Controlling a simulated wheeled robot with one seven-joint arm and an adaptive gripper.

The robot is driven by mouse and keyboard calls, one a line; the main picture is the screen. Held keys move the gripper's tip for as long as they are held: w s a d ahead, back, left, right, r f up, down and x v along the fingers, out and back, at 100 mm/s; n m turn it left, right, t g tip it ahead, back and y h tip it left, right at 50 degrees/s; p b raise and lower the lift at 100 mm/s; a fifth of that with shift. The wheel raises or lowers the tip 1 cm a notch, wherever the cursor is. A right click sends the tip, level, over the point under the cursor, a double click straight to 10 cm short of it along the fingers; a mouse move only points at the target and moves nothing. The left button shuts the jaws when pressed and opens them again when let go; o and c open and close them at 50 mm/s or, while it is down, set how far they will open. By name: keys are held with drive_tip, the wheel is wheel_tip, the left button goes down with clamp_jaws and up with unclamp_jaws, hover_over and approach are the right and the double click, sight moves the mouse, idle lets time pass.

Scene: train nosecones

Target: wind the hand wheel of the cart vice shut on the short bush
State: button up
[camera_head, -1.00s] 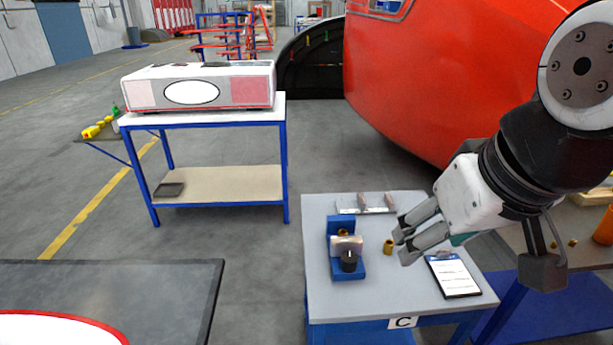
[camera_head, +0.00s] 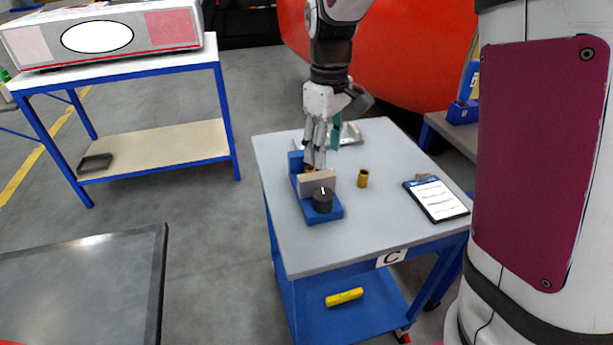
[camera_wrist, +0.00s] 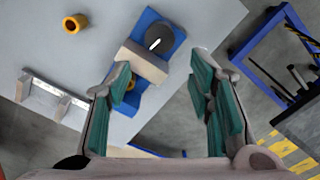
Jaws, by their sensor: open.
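The blue vice (camera_head: 327,213) stands on the cart top, with a pale movable jaw block (camera_head: 317,181) and a black hand wheel (camera_head: 323,199) bearing a white mark. The wheel (camera_wrist: 158,40) and jaw block (camera_wrist: 142,62) also show in the wrist view. A brass bush (camera_head: 309,169) sits between the jaws, mostly hidden by my fingers; whether the jaws touch it I cannot tell. My gripper (camera_head: 315,163) is open and empty, pointing down over the vice. In the wrist view my left-hand finger overlaps the bush area, and the wheel lies ahead between the fingertips.
A second brass bush (camera_head: 363,178) stands loose right of the vice. A clipboard (camera_head: 437,199) lies at the cart's right side. A metal bracket (camera_wrist: 55,97) lies behind the vice. A yellow object (camera_head: 344,297) rests on the lower shelf. The cart's front top is clear.

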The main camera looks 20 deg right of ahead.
sight(323, 194)
wheel_tip(323, 194, down, 14)
drive_tip(key=shift+r+b, duration=0.1)
drive_tip(key=shift+b, duration=0.25)
drive_tip(key=c, duration=0.9)
